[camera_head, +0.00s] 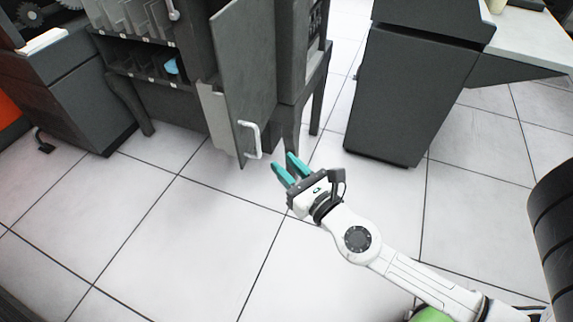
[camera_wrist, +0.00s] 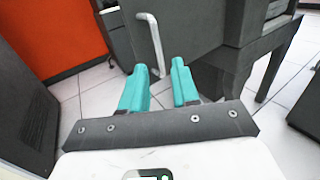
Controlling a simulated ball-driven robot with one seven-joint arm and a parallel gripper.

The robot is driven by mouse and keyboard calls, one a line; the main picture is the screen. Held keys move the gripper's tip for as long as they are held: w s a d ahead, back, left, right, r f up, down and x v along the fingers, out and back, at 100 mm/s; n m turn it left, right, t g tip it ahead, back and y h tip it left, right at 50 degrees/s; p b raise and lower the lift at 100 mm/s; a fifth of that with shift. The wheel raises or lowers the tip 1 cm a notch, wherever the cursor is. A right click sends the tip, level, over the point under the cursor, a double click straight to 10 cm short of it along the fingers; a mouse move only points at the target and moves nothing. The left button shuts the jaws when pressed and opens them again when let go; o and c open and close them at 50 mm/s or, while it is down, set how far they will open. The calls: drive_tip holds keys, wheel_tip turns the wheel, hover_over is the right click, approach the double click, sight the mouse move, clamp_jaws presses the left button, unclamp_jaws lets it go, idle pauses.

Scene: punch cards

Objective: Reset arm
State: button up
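My gripper (camera_head: 287,168) has teal fingers and is at the end of my white arm, which reaches in from the lower right in the head view. The fingers stand apart with nothing between them; they also show in the wrist view (camera_wrist: 160,80). The gripper is beside the lower edge of an open grey cabinet door (camera_head: 245,80). The door's pale handle (camera_head: 249,140) is close to the fingertips in the head view, and the handle also shows just beyond them in the wrist view (camera_wrist: 151,42). I see no grip on the handle.
The cabinet has slotted shelves with a light blue item (camera_head: 171,66) in one slot. A dark grey machine (camera_head: 410,90) stands to the right, another dark cabinet (camera_head: 70,95) to the left. The white tiled floor (camera_head: 190,240) in front is clear.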

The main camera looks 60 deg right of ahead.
idle(0.3)
drive_tip(key=s+d+m+g+h, duration=0.35)
drive_tip(key=d+m+h, duration=0.2)
drive_tip(key=m, duration=0.65)
drive_tip(key=s+d+f+m+g+y, duration=0.2)
drive_tip(key=s+f+m+g, duration=0.35)
drive_tip(key=m, duration=0.65)
drive_tip(key=s+a+f+m+g+y, duration=0.4)
drive_tip(key=a+f+m+g+y, duration=0.4)
drive_tip(key=a+f, duration=0.45)
wheel_tip(320, 180, up, 28)
drive_tip(key=a+t+y+p, duration=0.1)
drive_tip(key=a+p, duration=0.1)
drive_tip(key=p, duration=2.4)
drive_tip(key=shift+s+a, duration=0.25)
drive_tip(key=shift+a, duration=0.1)
drive_tip(key=shift+f+y, duration=0.1)
drive_tip(key=shift+y, duration=0.15)
